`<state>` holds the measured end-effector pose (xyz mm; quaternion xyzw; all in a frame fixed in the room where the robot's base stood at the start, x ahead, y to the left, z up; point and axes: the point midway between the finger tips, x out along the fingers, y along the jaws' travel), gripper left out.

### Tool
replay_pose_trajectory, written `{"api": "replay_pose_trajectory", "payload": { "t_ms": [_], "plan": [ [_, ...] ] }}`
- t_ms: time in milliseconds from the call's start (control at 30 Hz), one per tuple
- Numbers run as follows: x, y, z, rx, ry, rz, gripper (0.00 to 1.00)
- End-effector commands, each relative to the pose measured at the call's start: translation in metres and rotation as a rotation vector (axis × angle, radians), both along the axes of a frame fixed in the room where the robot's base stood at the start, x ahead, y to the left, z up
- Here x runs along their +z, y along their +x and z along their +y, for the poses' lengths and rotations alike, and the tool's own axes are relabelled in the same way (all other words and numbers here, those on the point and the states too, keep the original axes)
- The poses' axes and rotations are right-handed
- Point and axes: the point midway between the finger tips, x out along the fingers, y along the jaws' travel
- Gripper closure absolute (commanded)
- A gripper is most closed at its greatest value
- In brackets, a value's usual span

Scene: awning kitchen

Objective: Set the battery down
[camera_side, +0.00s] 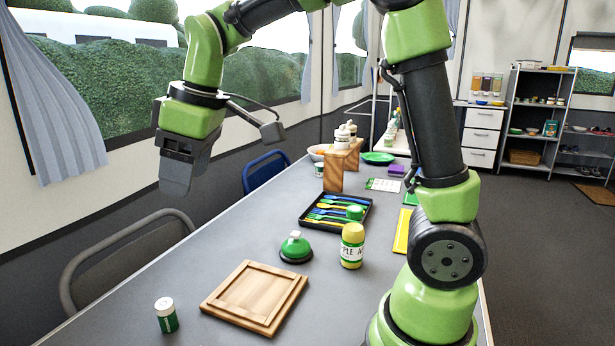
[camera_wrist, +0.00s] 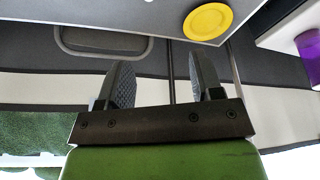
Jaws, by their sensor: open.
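The battery (camera_side: 166,315) appears to be the small green and white cylinder standing upright on the grey table (camera_side: 130,290), near its front left in the side view. My gripper (camera_side: 176,190) is raised well above the table's left side, apart from the battery. In the wrist view, my gripper's two fingers (camera_wrist: 160,72) are spread, with nothing between them. I do not make out the battery in the wrist view.
A wooden board (camera_side: 256,295) lies right of the battery. A green-topped bell (camera_side: 295,247), a yellow jar (camera_side: 352,245) and a black cutlery tray (camera_side: 312,226) stand beyond. Chairs line the left edge. The wrist view shows a yellow plate (camera_wrist: 208,21).

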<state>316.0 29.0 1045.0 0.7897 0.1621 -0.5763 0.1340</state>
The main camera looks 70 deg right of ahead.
Motion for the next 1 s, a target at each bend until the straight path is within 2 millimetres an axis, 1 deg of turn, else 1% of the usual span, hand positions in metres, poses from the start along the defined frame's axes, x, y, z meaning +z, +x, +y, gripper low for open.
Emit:
{"api": "replay_pose_trajectory", "payload": {
  "t_ms": [33, 67, 100, 167, 200, 300, 400, 433, 500, 633, 1000],
  "plan": [
    [0.013, -0.020, -0.001, -0.071, 0.032, -0.034, 0.40],
    [0.018, -0.031, -0.001, -0.117, 0.054, -0.049, 0.40],
    [0.024, -0.047, -0.002, -0.178, 0.083, -0.070, 0.40],
    [0.030, -0.070, -0.002, -0.269, 0.132, -0.099, 0.40],
    [0.032, -0.085, -0.002, -0.328, 0.166, -0.119, 0.40],
    [0.031, -0.119, -0.002, -0.464, 0.249, -0.159, 0.40],
    [0.025, -0.145, -0.002, -0.574, 0.322, -0.190, 0.40],
    [0.023, -0.151, -0.002, -0.599, 0.340, -0.197, 0.40],
    [0.018, -0.162, -0.002, -0.649, 0.377, -0.207, 0.40],
    [0.013, -0.171, -0.002, -0.697, 0.411, -0.218, 0.40],
    [0.012, -0.172, -0.002, -0.705, 0.416, -0.217, 0.40]
  ]
}}
